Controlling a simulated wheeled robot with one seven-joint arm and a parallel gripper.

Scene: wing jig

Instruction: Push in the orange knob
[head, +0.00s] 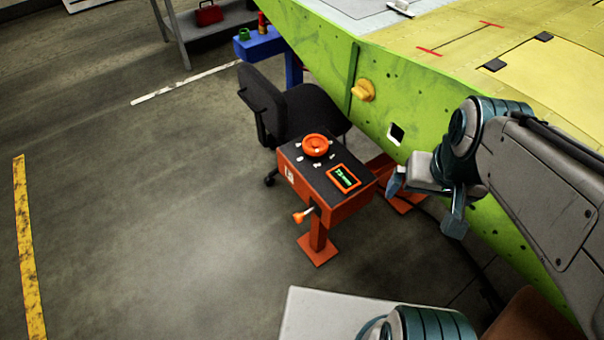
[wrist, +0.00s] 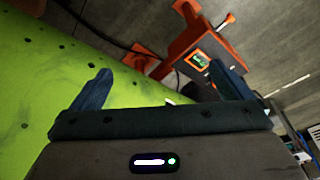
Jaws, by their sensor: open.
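A yellow-orange knob (head: 363,90) sticks out from the green panel (head: 330,65) in the head view. A red-orange round wheel knob (head: 316,145) sits on top of the orange console, and an orange-tipped lever (head: 303,215) juts from its front side. I cannot tell for certain which one the task names. My gripper (head: 422,206) is open, right of the console and in front of the green panel, apart from all three. In the wrist view my open fingers (wrist: 160,72) have nothing between them; the orange console (wrist: 195,35) shows beyond, and the panel knob is not seen.
A black chair (head: 290,105) stands behind the console, close to the panel. The console has a dark top with a small lit screen (head: 344,178). A blue stand (head: 262,43) is at the back. The floor (head: 140,200) left of the console is clear.

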